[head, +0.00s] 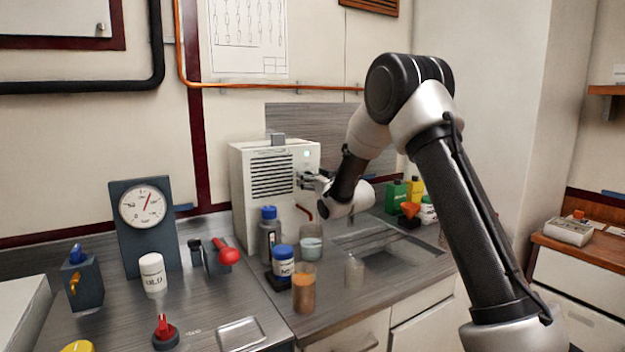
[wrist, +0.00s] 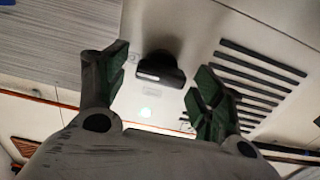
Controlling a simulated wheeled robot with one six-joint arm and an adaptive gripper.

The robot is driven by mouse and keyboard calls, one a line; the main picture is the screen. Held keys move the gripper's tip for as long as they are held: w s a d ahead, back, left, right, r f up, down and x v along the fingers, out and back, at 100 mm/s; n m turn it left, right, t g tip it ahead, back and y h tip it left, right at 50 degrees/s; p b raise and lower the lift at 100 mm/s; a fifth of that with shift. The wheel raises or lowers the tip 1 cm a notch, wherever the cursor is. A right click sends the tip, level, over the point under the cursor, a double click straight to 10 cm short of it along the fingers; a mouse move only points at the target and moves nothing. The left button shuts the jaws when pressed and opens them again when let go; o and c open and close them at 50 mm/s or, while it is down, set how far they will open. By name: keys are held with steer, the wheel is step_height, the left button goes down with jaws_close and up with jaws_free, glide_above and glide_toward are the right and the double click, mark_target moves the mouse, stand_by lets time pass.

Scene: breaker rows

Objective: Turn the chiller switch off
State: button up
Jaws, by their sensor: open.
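The chiller (head: 248,205) is a white box with dark vent slots on its front, standing at the back of the counter. The chiller switch is a black knob (wrist: 160,70) on that front panel, beside the vent slots. My gripper (head: 306,180) is at the right part of the chiller's front. In the wrist view its fingers (wrist: 161,66) are open on either side of the knob, with gaps visible.
Bottles (head: 283,262) and a beaker with orange liquid (head: 304,288) stand below and in front of the chiller. A gauge (head: 143,205) and a red-handled valve (head: 228,256) stand to the left. A sink (head: 385,245) lies to the right.

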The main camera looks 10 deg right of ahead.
steer(key=c, duration=1)
steer(key=shift+n, duration=0.3)
steer(key=shift+s+a+f+n, duration=0.1)
steer(key=shift+f+n, duration=0.05)
steer(key=shift+n, duration=4.15)
steer(key=shift+a+f+n, duration=0.1)
steer(key=shift+n, duration=4.2)
steer(key=o, duration=1)
